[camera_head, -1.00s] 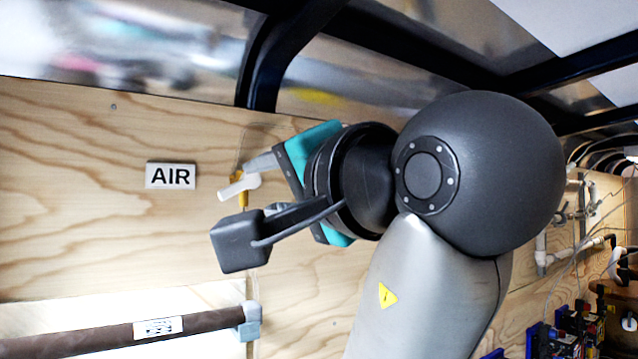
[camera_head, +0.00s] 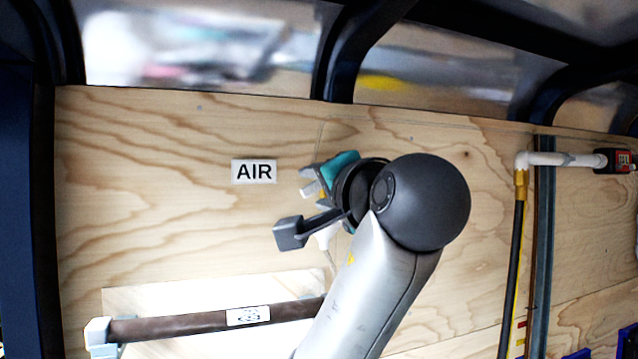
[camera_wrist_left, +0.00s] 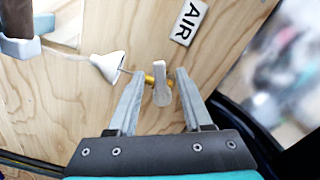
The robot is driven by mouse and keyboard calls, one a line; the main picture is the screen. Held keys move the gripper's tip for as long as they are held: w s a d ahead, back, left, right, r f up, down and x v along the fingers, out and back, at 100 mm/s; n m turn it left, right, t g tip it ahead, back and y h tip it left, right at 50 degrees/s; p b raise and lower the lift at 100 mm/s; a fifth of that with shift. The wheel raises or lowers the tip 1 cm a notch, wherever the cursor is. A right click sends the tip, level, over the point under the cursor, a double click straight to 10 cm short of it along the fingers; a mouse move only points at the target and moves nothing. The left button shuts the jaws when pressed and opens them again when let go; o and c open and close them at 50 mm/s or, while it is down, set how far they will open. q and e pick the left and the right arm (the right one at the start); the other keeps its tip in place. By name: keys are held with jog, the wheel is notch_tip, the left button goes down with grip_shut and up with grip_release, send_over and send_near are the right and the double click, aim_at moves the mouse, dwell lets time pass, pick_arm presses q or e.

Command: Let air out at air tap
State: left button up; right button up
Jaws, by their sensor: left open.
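The air tap has a brass body and a white lever handle. In the head view the tap (camera_head: 311,189) is on the plywood wall, right of the AIR sign (camera_head: 254,171) and partly covered by my left gripper (camera_head: 307,182). In the left wrist view the tap's white handle (camera_wrist_left: 161,88) stands between the open fingers of my left gripper (camera_wrist_left: 160,74), with a gap visible on each side. The brass (camera_wrist_left: 150,80) shows beside the handle. The AIR sign (camera_wrist_left: 188,22) is above it there. My right gripper is in neither view.
A white cone-shaped fitting (camera_wrist_left: 110,66) hangs beside the tap. A brown padded bar (camera_head: 190,323) runs below along the wall. Dark frame ribs (camera_head: 352,50) curve overhead. A white pipe with a black hose (camera_head: 516,240) is at right.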

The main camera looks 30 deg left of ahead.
pick_arm(q)
grip_shut()
dwell(0.5)
